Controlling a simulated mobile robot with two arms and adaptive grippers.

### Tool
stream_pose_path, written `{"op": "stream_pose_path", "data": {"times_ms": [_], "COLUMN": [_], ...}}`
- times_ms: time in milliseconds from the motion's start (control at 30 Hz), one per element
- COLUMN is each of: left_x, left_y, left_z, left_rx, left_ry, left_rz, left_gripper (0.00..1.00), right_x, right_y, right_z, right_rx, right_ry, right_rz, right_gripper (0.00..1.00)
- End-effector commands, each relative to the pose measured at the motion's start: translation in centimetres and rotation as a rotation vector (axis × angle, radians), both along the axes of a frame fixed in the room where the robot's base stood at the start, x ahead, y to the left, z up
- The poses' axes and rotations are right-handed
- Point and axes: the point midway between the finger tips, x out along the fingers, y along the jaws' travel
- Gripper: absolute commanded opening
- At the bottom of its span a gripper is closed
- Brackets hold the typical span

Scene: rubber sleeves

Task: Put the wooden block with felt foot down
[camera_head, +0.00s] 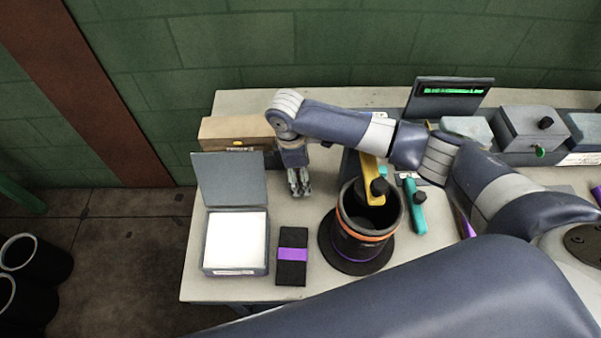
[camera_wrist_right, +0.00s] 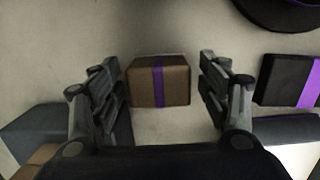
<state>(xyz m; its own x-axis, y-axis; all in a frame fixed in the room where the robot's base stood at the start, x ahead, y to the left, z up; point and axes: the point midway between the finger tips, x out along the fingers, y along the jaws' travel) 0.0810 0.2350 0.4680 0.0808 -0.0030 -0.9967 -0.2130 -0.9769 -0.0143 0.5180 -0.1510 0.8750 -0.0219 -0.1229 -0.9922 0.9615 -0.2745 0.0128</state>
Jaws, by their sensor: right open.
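My right gripper (camera_head: 299,184) hangs over the table left of the black cylinder, fingers pointing down. In the right wrist view, its fingers (camera_wrist_right: 173,88) are open and spread apart. A brown block with a purple band (camera_wrist_right: 178,82), which looks like the wooden block, lies between and beyond the fingers, with gaps on both sides. I cannot make out a felt foot on it. In the head view I cannot pick this block out; the gripper and arm seem to hide it. My left gripper is not in view.
A black block with a purple band (camera_head: 292,257) lies beside an open grey box (camera_head: 235,270) with a white inside. A black cylinder with an orange ring (camera_head: 362,243) stands on a round base. A wooden box (camera_head: 235,133) is behind. Bare table surrounds the brown block.

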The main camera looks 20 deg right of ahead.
Motion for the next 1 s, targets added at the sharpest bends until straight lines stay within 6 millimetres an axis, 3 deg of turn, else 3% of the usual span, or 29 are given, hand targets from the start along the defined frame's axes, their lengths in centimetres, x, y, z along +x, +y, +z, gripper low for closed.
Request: {"op": "stream_pose_path", "data": {"times_ms": [233,600,800,1000], "left_x": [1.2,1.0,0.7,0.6], "left_y": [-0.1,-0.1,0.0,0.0], "left_z": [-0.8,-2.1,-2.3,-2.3], "left_rx": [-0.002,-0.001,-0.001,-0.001], "left_ry": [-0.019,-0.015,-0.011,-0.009], "left_rz": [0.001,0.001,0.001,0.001], "left_gripper": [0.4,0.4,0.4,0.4], "right_x": [0.3,0.3,0.3,0.3], "right_y": [0.5,1.4,1.5,1.5], "right_z": [3.6,10.7,11.9,12.0], "right_rx": [0.002,0.002,0.001,0.001], "right_ry": [-0.006,-0.003,0.0,0.0], "right_rz": [0.002,0.001,0.0,0.0], "right_gripper": [0.7,0.7,0.7,0.7]}}
